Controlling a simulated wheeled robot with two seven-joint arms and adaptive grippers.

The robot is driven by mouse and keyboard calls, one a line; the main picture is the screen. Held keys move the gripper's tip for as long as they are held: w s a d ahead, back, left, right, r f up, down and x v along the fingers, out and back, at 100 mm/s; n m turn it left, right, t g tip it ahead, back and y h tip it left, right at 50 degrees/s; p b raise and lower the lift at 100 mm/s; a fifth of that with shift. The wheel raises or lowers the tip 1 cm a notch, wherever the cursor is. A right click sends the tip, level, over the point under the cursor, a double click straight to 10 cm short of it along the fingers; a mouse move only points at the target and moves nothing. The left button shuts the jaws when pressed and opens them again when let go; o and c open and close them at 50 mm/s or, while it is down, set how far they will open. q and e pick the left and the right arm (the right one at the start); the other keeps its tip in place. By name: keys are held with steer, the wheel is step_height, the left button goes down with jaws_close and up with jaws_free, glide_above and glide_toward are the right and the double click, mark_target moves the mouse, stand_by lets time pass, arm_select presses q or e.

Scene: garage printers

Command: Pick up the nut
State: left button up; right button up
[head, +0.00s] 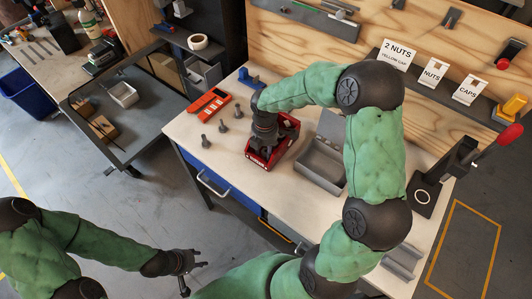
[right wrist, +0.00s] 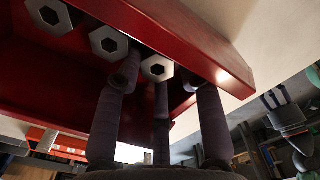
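A red tray (head: 283,141) stands on the light workbench, and my right gripper (head: 263,148) reaches down into it. In the right wrist view, several grey hex nuts lie in the red tray (right wrist: 215,45). One nut (right wrist: 158,68) sits between the spread fingertips of my right gripper (right wrist: 160,78). The left fingertip is close to it and a gap shows on its right; contact is unclear. Two other nuts (right wrist: 108,41) lie to the left. My left gripper (head: 194,277) is open and empty, low over the floor in front of the bench.
Several bolts (head: 222,126) stand left of the red tray, near an orange case (head: 209,104) and a blue object (head: 249,79). A grey bin (head: 320,166) stands close on the tray's right. A black stand with a red knob (head: 510,134) is at the right edge. Signs (head: 397,54) stand behind.

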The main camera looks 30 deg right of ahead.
steer(key=shift+c, duration=0.3)
jaws_close()
